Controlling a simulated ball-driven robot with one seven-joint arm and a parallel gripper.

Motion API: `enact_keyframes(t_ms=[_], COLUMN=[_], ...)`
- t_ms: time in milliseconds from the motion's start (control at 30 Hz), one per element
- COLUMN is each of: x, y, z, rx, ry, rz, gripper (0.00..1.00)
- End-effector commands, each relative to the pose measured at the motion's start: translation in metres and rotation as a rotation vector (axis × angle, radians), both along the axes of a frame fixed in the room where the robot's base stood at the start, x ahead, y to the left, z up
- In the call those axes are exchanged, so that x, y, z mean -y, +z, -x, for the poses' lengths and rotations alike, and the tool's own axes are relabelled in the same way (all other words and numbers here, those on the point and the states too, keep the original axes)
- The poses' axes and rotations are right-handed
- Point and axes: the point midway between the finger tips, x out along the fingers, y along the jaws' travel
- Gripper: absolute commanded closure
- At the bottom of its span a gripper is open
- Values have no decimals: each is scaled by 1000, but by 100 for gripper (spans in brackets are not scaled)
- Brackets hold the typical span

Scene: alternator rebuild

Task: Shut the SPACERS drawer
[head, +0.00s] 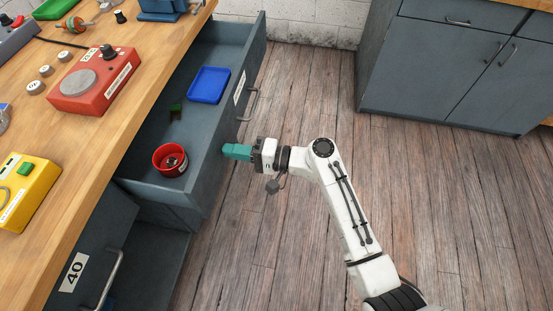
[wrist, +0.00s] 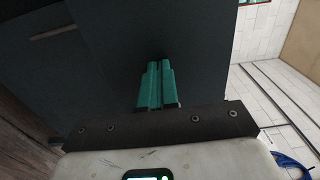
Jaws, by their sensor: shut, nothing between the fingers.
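A grey drawer (head: 205,128) stands pulled out from under the wooden workbench. Its front faces right and carries a white label (head: 240,87), too small to read, and a bar handle (head: 253,103). My gripper (head: 225,150), with teal fingers, is shut and empty. It points left at the near part of the drawer front, below the handle in the picture. In the wrist view the shut fingers (wrist: 160,66) point at a dark grey panel, very close to it. I cannot tell whether they touch.
Inside the drawer are a blue tray (head: 209,85), a small green piece (head: 176,112) and a red bowl (head: 170,160) with small parts. The bench (head: 105,145) bears a red device (head: 95,82) and a yellow one (head: 27,190). A grey cabinet (head: 430,70) stands right; open floor lies between.

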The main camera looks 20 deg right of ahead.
Motion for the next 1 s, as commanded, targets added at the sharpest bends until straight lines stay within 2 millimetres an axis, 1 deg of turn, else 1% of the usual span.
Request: enact_keyframes(t_ms=[33, 100, 300, 500, 700, 833, 1000], x=[-16, -33, -80, -120, -148, -158, -165], y=[-4, -4, -5, -5, -3, -2, -1], z=[-7, -17, -44, -68, -84, -91, -94], rx=[4, 4, 4, 3, 2, 1, -1], ry=[7, 8, 7, 5, 4, 2, 1], rz=[0, 0, 1, 1, 1, -1, -1], gripper=[100, 100, 100, 100, 100, 100, 100])
